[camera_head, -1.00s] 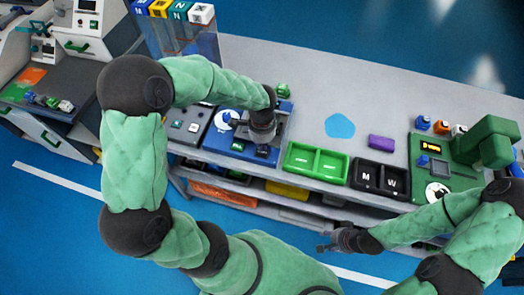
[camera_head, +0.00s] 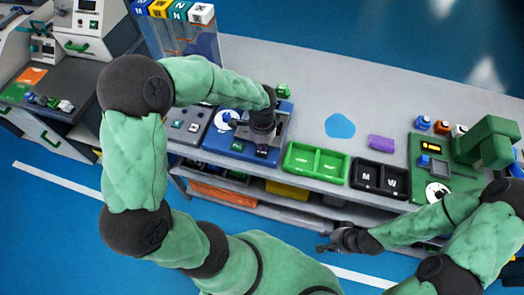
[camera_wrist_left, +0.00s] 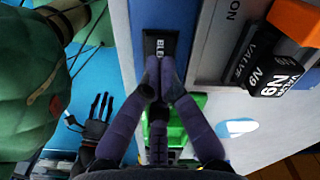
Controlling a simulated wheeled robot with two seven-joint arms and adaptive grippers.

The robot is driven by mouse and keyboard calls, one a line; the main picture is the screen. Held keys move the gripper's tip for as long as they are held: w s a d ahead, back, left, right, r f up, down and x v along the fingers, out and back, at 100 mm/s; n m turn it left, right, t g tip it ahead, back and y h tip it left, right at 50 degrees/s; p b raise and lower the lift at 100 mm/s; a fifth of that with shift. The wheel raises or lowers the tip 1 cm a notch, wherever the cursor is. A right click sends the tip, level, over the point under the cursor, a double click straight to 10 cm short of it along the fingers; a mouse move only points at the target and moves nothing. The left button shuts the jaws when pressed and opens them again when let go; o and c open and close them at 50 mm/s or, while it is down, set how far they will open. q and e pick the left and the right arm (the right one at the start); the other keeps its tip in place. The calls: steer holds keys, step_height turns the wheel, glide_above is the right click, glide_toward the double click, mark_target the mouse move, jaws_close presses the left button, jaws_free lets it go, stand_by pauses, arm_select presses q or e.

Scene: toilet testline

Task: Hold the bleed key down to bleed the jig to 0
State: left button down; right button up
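The bleed key (camera_wrist_left: 160,46) is a black key with white lettering, "BLE" readable, on a blue panel in the left wrist view. My left gripper (camera_wrist_left: 158,84) is over the near end of this key with its fingertips together, hiding part of the lettering. I cannot tell whether the key is pressed down. In the head view my left gripper (camera_head: 262,138) points down over the blue jig unit (camera_head: 212,141), which has a white round dial (camera_head: 224,120); the dial's reading is too small to tell. My right gripper (camera_head: 326,241) hangs in front of the bench, its finger state unclear.
Right of the jig are a green two-compartment tray (camera_head: 316,160) and a black tray (camera_head: 380,180) marked M and W. A block labelled VALVE (camera_wrist_left: 272,70) lies near the key. A purple block (camera_head: 381,142) and a green station (camera_head: 450,170) stand further right.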

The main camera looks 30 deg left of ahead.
arm_select(q)
steer(key=shift+f+b, duration=0.8)
steer(key=shift+f, duration=0.45)
steer(key=shift+r, duration=0.1)
stand_by(1.1)
step_height(320, 180, up, 6)
steer(key=p, duration=0.5)
steer(key=shift+r+p, duration=0.25)
steer(key=shift+p, duration=0.1)
